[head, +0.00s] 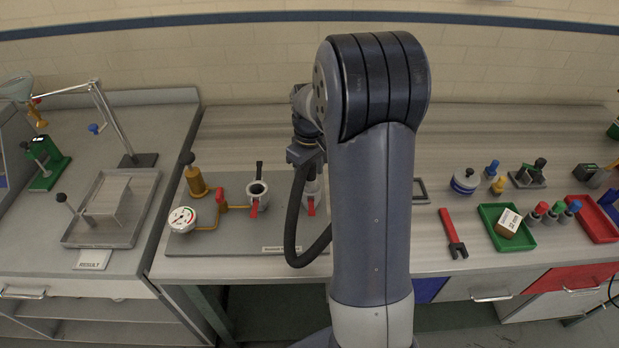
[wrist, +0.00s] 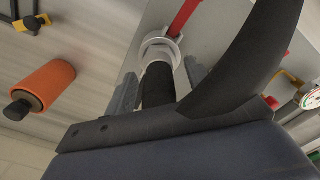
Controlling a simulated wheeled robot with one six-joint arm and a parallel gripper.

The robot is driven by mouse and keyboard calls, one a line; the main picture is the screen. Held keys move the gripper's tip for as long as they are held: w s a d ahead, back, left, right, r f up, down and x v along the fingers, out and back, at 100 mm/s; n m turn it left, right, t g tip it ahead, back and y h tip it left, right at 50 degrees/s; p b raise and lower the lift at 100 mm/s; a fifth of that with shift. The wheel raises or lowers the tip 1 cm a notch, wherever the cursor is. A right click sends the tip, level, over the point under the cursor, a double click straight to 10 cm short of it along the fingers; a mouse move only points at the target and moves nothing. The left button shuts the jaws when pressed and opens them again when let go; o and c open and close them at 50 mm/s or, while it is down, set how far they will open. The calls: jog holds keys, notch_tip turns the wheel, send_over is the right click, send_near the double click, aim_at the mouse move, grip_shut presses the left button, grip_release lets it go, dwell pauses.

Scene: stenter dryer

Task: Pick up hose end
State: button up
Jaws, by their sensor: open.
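The black hose end (wrist: 158,84) stands between my gripper's fingers in the wrist view, by a pale ring-shaped fitting (wrist: 160,46) with a red lever. My gripper (wrist: 158,92) is open, with one grey finger on each side of the black piece; I cannot tell whether either touches it. A thick black hose (wrist: 250,65) curves close to the camera. In the head view, the black hose (head: 291,225) loops down in front of the grey plate, and its lower end goes behind my arm. My gripper is mostly hidden there, above a fitting with a red lever (head: 310,206).
On the plate (head: 210,240), left of my gripper, are a gauge (head: 182,218), a brass piece (head: 196,181) and another red-levered fitting (head: 257,195). An orange cylinder (wrist: 45,88) lies left in the wrist view. A red wrench (head: 453,234) and green tray (head: 507,240) are right.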

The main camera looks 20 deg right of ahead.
jog(key=shift+s+d+f, duration=0.1)
jog(key=shift+s, duration=0.05)
jog(key=c, duration=1)
grip_shut()
